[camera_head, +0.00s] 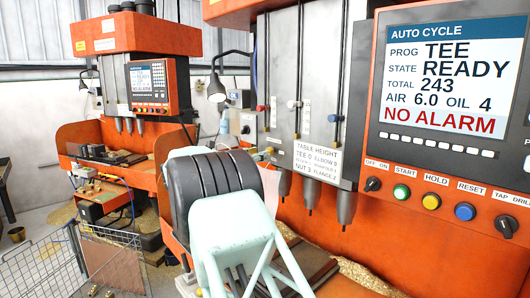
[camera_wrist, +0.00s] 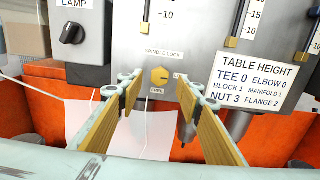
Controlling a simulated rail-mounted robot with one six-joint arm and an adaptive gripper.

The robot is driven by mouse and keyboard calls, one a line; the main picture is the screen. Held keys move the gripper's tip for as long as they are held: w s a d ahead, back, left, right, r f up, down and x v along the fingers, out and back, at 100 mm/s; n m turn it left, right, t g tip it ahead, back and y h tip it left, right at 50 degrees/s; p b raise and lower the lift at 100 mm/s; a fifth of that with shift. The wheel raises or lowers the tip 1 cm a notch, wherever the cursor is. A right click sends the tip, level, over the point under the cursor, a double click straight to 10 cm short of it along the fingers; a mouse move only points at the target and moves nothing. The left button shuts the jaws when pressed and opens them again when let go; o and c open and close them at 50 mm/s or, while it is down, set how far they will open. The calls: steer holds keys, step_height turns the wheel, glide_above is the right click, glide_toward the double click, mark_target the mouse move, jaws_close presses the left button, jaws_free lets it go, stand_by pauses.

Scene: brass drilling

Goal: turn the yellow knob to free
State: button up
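The yellow knob (camera_wrist: 160,76) is small and round, on a grey panel under the words SPINDLE LOCK in the wrist view. A small label sits just below it, and another to its right is partly covered by a finger. Which way the knob points is too small to tell. My gripper (camera_wrist: 158,87) is open and empty. Its two wood-coloured fingers stand either side of the knob in the picture, apparently short of the panel.
A TABLE HEIGHT sign (camera_wrist: 259,72) is right of the knob, below the vertical slots. The LAMP box with a black knob (camera_wrist: 72,33) stands at left. Spindles (camera_head: 311,190) hang below the panel. The control panel (camera_head: 447,85) reads READY, NO ALARM.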

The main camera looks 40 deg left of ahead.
mark_target(271, 151)
steer(key=shift+w+d+p, duration=0.15)
steer(key=shift+w, duration=1.05)
steer(key=shift+w+d+p, duration=0.15)
steer(key=shift+w, duration=1)
steer(key=shift+c, duration=0.9)
steer(key=c, duration=0.7)
